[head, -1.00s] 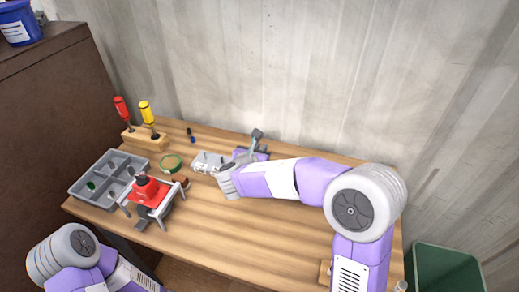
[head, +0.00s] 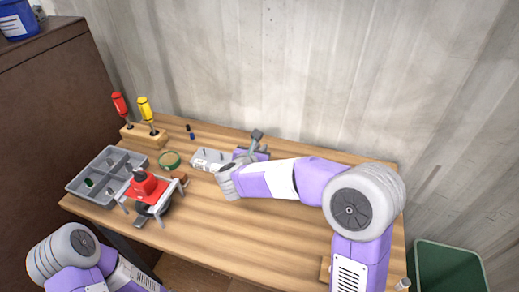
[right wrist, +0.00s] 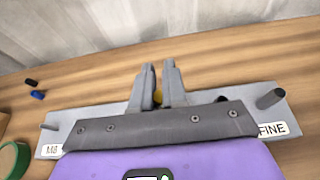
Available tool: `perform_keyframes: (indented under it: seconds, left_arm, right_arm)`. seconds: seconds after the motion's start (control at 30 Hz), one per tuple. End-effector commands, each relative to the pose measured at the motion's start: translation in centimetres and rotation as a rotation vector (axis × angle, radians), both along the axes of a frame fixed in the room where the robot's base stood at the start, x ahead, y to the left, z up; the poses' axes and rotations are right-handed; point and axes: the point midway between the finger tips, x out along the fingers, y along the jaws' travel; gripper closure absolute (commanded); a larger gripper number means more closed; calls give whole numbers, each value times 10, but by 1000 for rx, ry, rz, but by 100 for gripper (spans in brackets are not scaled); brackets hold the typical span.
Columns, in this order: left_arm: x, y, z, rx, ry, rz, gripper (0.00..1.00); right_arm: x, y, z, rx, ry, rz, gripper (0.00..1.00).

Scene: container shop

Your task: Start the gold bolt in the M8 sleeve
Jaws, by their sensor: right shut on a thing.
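My right gripper (right wrist: 159,92) is shut on the gold bolt (right wrist: 158,96). Only a sliver of gold shows between its fingers in the right wrist view. The grey sleeve plate (right wrist: 78,119) lies crosswise below the gripper, with an M8 label (right wrist: 52,150) at its left end and a FINE label (right wrist: 272,129) at its right end. A thin grey post (right wrist: 49,127) stands by the M8 label. The bolt's lower end is hidden, so I cannot tell whether it touches a sleeve. My left gripper is out of view.
A red-and-grey fixture (head: 149,187) stands left of my right gripper, with a grey divided tray (head: 79,186) beyond its left side. A green ring (head: 169,159) and a screwdriver block (head: 146,139) are at the back left. The table's front middle (head: 240,235) is clear.

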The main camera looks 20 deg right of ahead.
Motion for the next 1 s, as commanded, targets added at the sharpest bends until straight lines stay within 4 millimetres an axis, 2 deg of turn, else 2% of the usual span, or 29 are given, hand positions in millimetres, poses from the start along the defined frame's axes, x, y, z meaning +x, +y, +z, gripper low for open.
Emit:
perform_keyframes:
  seconds: [0.9,0.93,1.0]
  left_arm:
    - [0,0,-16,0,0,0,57]
    - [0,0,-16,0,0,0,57]
    - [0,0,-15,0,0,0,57]
  right_arm:
    - [0,0,-19,0,0,1,100]
    - [0,0,-19,0,0,1,83]
    - [0,0,-18,0,0,1,72]
